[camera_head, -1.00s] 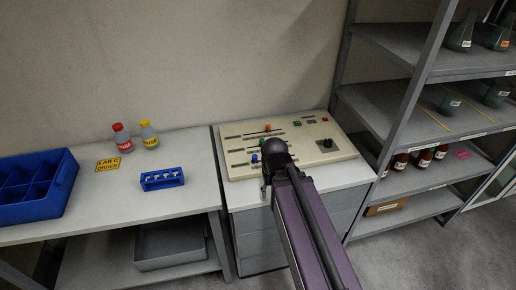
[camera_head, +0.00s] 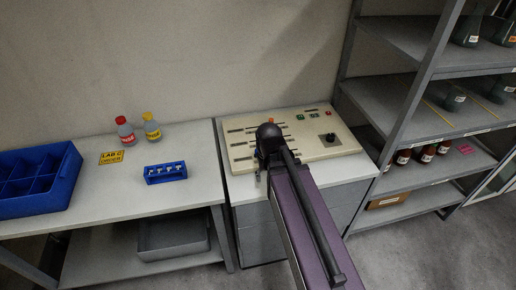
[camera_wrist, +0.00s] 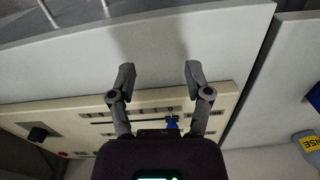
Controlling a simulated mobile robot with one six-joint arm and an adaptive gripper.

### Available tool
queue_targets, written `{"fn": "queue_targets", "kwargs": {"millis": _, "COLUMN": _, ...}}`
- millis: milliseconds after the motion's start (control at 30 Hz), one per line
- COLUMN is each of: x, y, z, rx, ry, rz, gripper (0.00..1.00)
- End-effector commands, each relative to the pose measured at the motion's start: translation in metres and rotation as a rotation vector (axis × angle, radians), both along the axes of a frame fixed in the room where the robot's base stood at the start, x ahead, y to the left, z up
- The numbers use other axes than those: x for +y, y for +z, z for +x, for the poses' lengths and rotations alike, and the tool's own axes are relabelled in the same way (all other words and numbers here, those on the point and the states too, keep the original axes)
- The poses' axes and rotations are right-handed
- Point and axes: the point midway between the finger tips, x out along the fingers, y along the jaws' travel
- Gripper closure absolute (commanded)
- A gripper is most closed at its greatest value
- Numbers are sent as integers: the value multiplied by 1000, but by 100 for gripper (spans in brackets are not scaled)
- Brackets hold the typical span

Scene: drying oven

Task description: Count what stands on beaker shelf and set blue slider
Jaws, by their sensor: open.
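The cream control panel (camera_head: 322,150) lies on the grey cabinet, with several slider slots. An orange slider knob (camera_head: 271,121) shows just above my arm. The blue slider (camera_wrist: 172,124) shows in the wrist view between the bases of my fingers; my arm hides it in the head view. My gripper (camera_wrist: 159,72) is open and empty, over the panel's left part; whether it touches the knob I cannot tell. The rack at right carries dark glass vessels on its upper shelf (camera_head: 400,37) and middle shelf (camera_head: 395,98). Their labels are too small to read, and the frame edge cuts some off.
Brown bottles (camera_head: 427,154) and a cardboard box (camera_head: 388,201) stand lower in the rack. The left bench (camera_head: 95,222) carries a blue bin (camera_head: 62,200), two capped bottles (camera_head: 126,133) and a blue tube rack (camera_head: 150,179). The rack post (camera_head: 420,90) stands right of the panel.

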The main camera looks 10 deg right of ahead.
Motion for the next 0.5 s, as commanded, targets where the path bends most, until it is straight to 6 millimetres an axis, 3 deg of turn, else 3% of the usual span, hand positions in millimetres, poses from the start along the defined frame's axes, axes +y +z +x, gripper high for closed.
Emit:
{"fn": "queue_targets", "kwargs": {"millis": 33, "x": 0, "y": 13, "z": 12, "rx": 0, "ry": -38, "rz": 0, "gripper": 36}}
{"fn": "queue_targets", "kwargs": {"millis": 500, "x": -1, "y": 97, "z": 110, "rx": 0, "ry": -601, "rz": 0, "gripper": 36}}
